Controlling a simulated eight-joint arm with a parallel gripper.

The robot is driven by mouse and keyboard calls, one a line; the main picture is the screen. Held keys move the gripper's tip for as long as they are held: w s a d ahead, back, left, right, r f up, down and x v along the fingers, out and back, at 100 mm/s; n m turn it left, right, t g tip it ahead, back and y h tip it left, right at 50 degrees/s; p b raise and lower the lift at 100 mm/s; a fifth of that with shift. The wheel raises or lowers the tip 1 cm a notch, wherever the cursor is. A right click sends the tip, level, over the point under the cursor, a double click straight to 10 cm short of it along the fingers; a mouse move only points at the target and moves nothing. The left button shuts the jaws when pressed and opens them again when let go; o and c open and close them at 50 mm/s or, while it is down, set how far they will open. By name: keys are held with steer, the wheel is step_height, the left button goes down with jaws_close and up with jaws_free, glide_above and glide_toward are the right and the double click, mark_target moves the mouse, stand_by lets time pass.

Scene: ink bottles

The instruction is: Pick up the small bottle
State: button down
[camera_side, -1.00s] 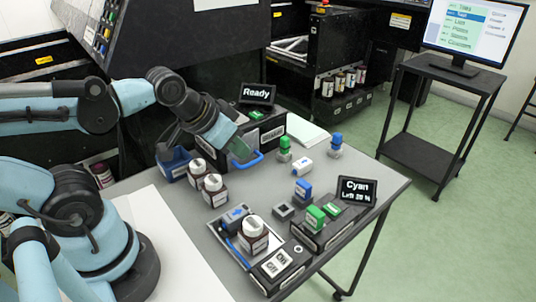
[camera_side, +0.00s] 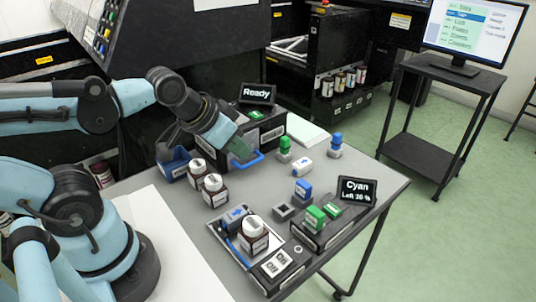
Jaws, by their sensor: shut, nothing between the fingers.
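Several small bottles with coloured caps stand on the grey table: a green-capped one (camera_side: 285,148), a blue-capped one (camera_side: 335,144) and another blue-capped one (camera_side: 302,191). Which one is the task's bottle is not clear. My gripper (camera_side: 247,159) is shut and empty at the end of the arm, left of the green-capped bottle and apart from it. A blue curved part shows at its tip. Its fingers are small and partly hidden.
Larger brown bottles with white caps (camera_side: 214,189) stand left on the table; another (camera_side: 253,236) is on the tray (camera_side: 232,249).

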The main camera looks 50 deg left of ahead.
steer(key=c, duration=1.8)
jaws_free()
steer(key=o, duration=1.1)
steer(key=g, duration=0.6)
glide_above(215, 190)
steer(key=w+a, duration=0.1)
steer(key=w, duration=0.1)
steer(key=shift+s+a+f, duration=0.15)
steer(key=shift+s+f, duration=0.1)
steer(key=shift+f, duration=0.45)
steer(key=shift+s+a+f+g, duration=0.15)
steer(key=shift+s+a+g, duration=0.1)
steer(key=shift+g, duration=0.35)
steer(key=shift+s+f, duration=0.15)
steer(key=shift+f, duration=5.75)
